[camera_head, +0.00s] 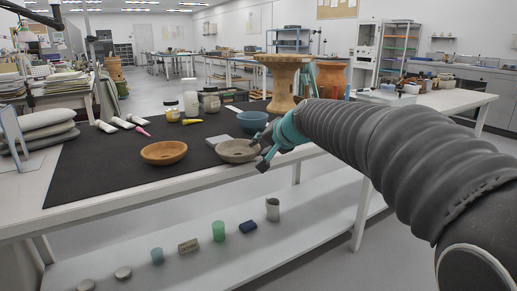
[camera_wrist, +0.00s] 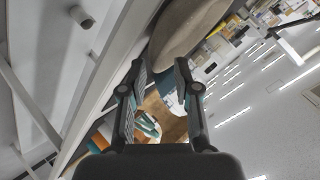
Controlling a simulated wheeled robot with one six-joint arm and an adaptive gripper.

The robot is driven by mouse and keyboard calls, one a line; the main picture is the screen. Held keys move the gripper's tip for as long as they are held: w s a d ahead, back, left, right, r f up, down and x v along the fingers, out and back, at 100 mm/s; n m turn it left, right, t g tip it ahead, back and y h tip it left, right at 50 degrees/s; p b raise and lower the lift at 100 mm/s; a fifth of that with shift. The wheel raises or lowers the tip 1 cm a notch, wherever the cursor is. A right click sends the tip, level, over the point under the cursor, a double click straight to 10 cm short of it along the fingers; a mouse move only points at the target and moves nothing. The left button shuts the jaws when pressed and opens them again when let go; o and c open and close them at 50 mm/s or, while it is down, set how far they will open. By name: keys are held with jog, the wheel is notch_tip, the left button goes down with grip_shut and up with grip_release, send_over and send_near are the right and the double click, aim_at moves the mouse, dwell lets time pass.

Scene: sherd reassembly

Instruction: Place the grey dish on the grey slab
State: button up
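The grey dish (camera_head: 236,153) is a shallow round bowl near the front edge of the dark mat. The grey slab (camera_head: 213,141) is a small flat plate just behind and left of it, partly hidden by the dish. My gripper (camera_head: 262,151) is at the dish's right side, one finger over the rim and the other lower, outside it. In the wrist view my gripper (camera_wrist: 160,72) has its fingers well apart, with the edge of the dish (camera_wrist: 183,30) showing between and beyond the tips. I see no clear grip on it.
A wooden bowl (camera_head: 164,152) is to the left and a blue bowl (camera_head: 252,121) behind the dish. A wooden stand (camera_head: 283,80) and several jars (camera_head: 190,98) stand at the back. The dark mat (camera_head: 95,168) has free room at left. A lower shelf holds small items.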

jog(key=v, duration=0.9)
jog(key=shift+s, duration=0.2)
jog(key=s+d+f+n+g+h+p, duration=0.1)
jog(key=s+d+f, duration=0.3)
jog(key=s, duration=0.5)
jog(key=s+d+f+n+g+h+p, duration=0.1)
jog(key=s+d+f, duration=0.4)
jog(key=s, duration=0.5)
jog(key=s+d+f+n+g+h+p, duration=0.1)
jog(key=s+d+f+h+p, duration=0.1)
jog(key=s+d+f+h, duration=0.2)
jog(key=s+d+f, duration=0.1)
jog(key=s+f, duration=0.2)
jog(key=s, duration=0.3)
jog(key=shift+s+f+n+g, duration=0.2)
jog(key=shift+f+n+g, duration=0.1)
jog(key=shift+g, duration=0.1)
